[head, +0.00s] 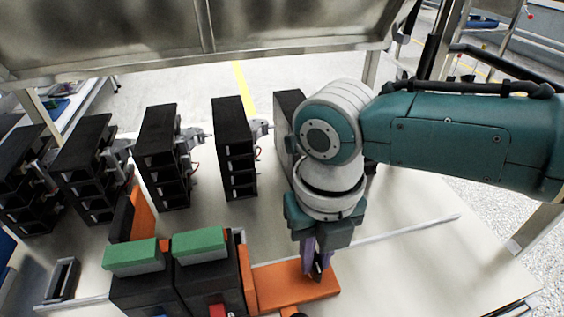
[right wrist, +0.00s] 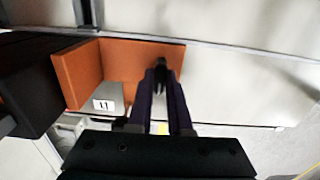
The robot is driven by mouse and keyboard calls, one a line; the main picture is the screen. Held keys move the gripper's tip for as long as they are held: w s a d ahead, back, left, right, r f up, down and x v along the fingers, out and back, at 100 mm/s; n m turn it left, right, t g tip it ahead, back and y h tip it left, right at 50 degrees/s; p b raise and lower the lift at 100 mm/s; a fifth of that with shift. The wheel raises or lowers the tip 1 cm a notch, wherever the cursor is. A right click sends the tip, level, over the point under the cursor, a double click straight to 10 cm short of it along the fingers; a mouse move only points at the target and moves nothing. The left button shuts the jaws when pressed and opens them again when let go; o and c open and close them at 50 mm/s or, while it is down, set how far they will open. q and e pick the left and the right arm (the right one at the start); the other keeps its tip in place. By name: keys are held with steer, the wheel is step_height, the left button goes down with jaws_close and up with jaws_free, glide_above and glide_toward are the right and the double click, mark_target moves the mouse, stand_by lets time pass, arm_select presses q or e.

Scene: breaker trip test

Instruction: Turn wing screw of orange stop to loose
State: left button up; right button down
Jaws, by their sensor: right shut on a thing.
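The orange stop (head: 290,284) lies on the table to the right of the black breaker blocks. It also shows in the right wrist view (right wrist: 115,62), with an upright wall and a flat plate. My right gripper (head: 317,272) points down over the plate's right part and is shut on the small dark wing screw. In the right wrist view the fingertips (right wrist: 161,72) close around the dark screw (right wrist: 162,62). Most of the screw is hidden between the fingers, so its turn angle cannot be told. My left gripper is not in view.
Black breaker blocks with green tops (head: 199,242) stand left of the stop. A second orange piece (head: 143,218) stands behind them. Several black racks (head: 235,148) line the back. A grey rail (head: 405,231) crosses the table. The table's right part is clear.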

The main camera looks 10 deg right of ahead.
mark_target(316, 261)
steer(key=c, duration=0.8)
jaws_free()
steer(key=shift+c, duration=0.2)
step_height(316, 261, up, 10)
steer(key=p, duration=0.4)
